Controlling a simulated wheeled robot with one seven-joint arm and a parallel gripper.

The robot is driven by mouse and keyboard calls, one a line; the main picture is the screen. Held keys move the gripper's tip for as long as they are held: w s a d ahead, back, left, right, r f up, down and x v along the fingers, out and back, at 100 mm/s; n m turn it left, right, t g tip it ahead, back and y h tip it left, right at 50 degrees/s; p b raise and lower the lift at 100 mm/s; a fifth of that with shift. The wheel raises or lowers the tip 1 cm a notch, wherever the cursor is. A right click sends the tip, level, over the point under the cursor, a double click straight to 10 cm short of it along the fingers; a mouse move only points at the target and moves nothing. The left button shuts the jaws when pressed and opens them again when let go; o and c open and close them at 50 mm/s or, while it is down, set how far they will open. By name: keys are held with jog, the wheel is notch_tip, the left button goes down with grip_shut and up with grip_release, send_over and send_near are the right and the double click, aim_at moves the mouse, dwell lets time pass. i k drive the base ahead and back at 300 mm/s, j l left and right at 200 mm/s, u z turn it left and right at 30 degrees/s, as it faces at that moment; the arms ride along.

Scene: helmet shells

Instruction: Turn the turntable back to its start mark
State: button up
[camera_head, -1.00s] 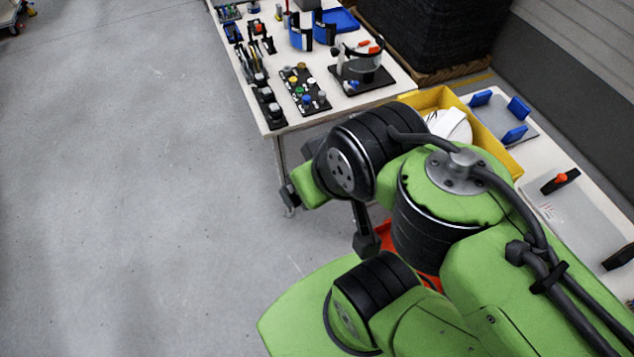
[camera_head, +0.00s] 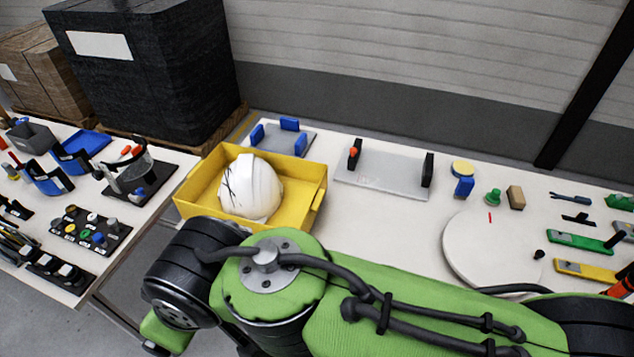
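The turntable (camera_head: 482,252) is a flat, round, off-white disc on the right part of the white table. A short red mark (camera_head: 490,217) shows by its far rim. A small black knob (camera_head: 539,254) stands at its right side. My arm covers the table in front of it and cuts across its near edge. I cannot tell which mark is the start mark. My gripper is not visible; only green and black arm links cross the bottom of the view.
A yellow bin (camera_head: 305,175) holding a white helmet shell (camera_head: 250,187) stands left of the turntable. A grey plate with black end blocks (camera_head: 385,176) lies between. A green knob (camera_head: 493,197), a wooden block (camera_head: 516,197) and a yellow-handled tool (camera_head: 585,271) are close to the disc.

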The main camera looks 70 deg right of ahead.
aim_at(483, 248)
jog(key=z, duration=4.15)
jog(key=i+l+u, duration=0.55)
jog(key=u, duration=0.2)
jog(key=i+l+u, duration=0.35)
